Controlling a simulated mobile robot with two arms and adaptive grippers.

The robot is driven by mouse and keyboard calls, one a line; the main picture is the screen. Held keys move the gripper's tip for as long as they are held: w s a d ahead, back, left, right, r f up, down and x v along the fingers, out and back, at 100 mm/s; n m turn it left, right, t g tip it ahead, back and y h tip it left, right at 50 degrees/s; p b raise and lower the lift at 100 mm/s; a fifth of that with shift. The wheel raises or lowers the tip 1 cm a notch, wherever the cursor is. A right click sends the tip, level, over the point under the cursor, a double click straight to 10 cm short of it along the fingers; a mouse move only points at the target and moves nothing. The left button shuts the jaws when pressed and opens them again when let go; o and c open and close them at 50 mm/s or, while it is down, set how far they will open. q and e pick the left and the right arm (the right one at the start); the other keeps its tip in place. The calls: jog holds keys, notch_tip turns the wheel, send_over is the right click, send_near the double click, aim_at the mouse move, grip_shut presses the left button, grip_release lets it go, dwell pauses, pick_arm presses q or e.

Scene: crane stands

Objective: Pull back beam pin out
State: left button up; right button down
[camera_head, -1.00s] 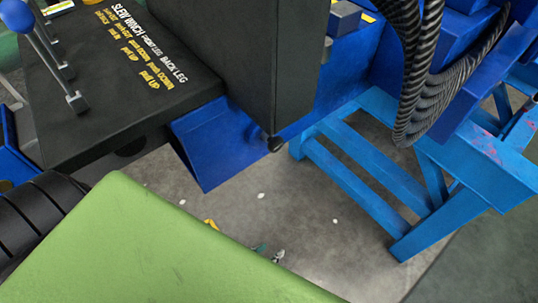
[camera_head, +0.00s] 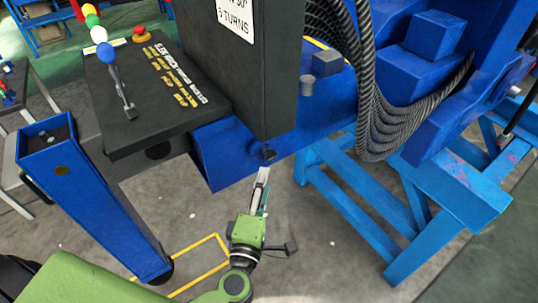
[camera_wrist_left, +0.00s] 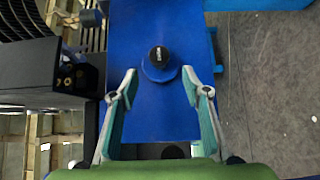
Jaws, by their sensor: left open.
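The back beam pin shows as a black round knob (camera_wrist_left: 159,55) on a blue beam face (camera_wrist_left: 135,45) in the left wrist view. In the head view a small dark knob (camera_head: 269,154) sticks out under the lower edge of the black box, on the blue beam, and looks like the same pin. My left gripper (camera_head: 262,178) is just below this knob, fingers pointing up at it. In the left wrist view its two fingers (camera_wrist_left: 159,76) are open, with the knob ahead between their tips and apart from them. The pin's shaft is hidden. My right gripper is not in view.
A black control panel (camera_head: 150,95) with coloured levers is at upper left, beside a tall black box (camera_head: 260,75). Black hoses (camera_head: 365,100) and a light-blue stand (camera_head: 400,205) are right.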

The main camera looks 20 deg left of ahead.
aim_at(271, 159)
pick_arm(q)
jog(key=w, duration=0.3)
jog(key=w+p, duration=0.1)
jog(key=w, duration=0.3)
jog(key=w+a, duration=0.1)
jog(key=w, duration=0.2)
jog(key=shift+w+p, duration=0.15)
jog(key=shift+p, duration=0.15)
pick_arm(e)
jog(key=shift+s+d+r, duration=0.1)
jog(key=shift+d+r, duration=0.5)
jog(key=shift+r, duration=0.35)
